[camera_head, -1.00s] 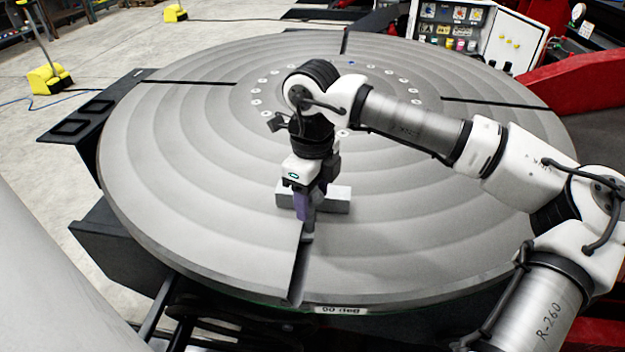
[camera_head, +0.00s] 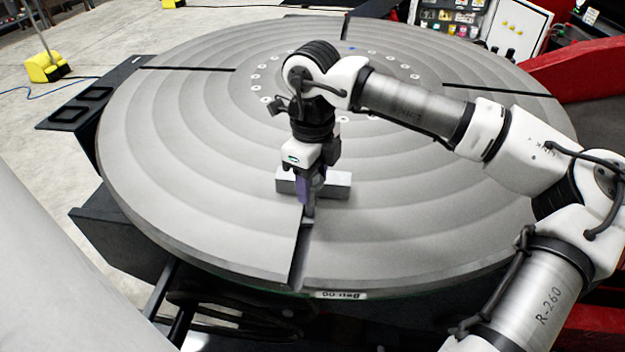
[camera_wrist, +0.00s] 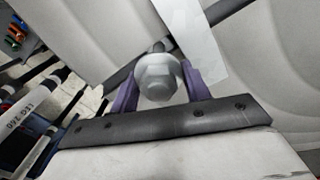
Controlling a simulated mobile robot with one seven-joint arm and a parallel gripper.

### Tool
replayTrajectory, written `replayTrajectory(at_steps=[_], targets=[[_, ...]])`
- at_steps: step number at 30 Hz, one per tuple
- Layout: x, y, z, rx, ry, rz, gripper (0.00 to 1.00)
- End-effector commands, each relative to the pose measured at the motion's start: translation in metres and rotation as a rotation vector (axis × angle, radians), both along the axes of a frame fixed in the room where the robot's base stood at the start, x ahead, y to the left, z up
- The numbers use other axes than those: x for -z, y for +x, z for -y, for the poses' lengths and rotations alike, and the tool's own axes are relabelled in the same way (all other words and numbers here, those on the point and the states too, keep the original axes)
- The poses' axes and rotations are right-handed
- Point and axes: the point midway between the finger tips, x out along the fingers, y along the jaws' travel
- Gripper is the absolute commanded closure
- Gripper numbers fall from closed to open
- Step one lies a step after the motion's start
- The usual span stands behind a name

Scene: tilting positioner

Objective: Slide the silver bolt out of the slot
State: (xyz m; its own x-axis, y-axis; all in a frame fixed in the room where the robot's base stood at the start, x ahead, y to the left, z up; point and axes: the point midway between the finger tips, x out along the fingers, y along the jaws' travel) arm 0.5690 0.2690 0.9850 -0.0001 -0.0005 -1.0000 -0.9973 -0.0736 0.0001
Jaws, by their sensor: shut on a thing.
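The silver bolt (camera_wrist: 157,78) shows in the wrist view with its hex head toward the camera, between my gripper's two purple fingers. My gripper (camera_wrist: 159,77) is shut on it. In the head view my gripper (camera_head: 309,207) points down at the inner part of the near slot (camera_head: 298,262), and the bolt is mostly hidden by the fingers. The dark slot also shows in the wrist view (camera_wrist: 118,76), running diagonally behind the bolt. The slot runs out to the near rim of the round grey table (camera_head: 190,205).
A pale metal block (camera_head: 340,186) lies on the table just behind my fingers; it also shows close to the bolt in the wrist view (camera_wrist: 190,32). The slot's outward stretch toward the rim looks clear. Red structure (camera_head: 590,65) stands at the right.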

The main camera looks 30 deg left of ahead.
Motion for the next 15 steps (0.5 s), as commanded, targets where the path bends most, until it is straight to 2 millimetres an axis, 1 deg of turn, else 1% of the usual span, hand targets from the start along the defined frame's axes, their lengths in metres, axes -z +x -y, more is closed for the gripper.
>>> replayTrajectory(at_steps=[11,15], targets=[[-0.0012,0.0001,-0.0001,0.0,0.001,0.001,0.94],[-0.0008,-0.0031,0.0014,0.0,0.002,0.001,0.94]])
